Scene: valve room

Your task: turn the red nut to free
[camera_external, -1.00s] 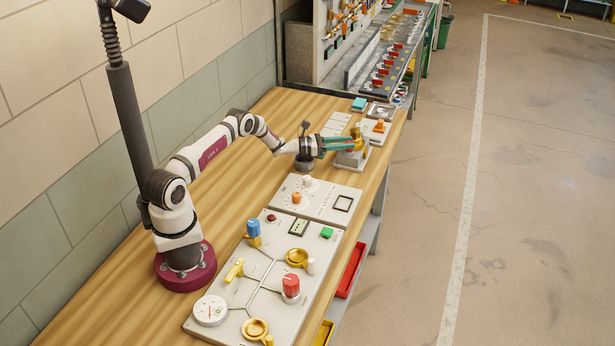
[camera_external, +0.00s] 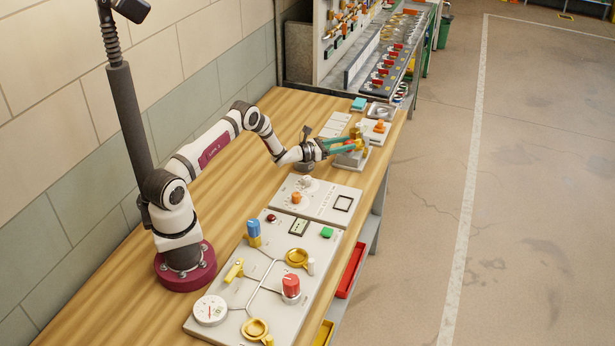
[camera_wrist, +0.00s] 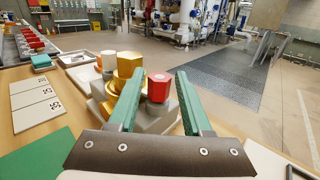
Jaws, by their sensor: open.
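The red nut (camera_wrist: 159,87) is a six-sided block with a small pale mark on top. It stands upright on a grey stepped block (camera_wrist: 153,118). A larger gold hex nut (camera_wrist: 128,66) stands just left of and behind it in the wrist view. My gripper (camera_wrist: 160,74) is open, with one green finger on each side of the red nut in the picture. Whether the fingers are level with the nut or above it is hard to tell. In the outside view my gripper (camera_external: 345,146) is at the grey block, and the fingers partly cover the nuts.
A panel with an orange knob (camera_external: 296,197) and a larger panel with a red knob (camera_external: 291,286), a blue knob and gold valves lie nearer the base. White tiles (camera_wrist: 33,103) lie left of the block. An orange-topped fixture (camera_external: 379,126) stands beyond it.

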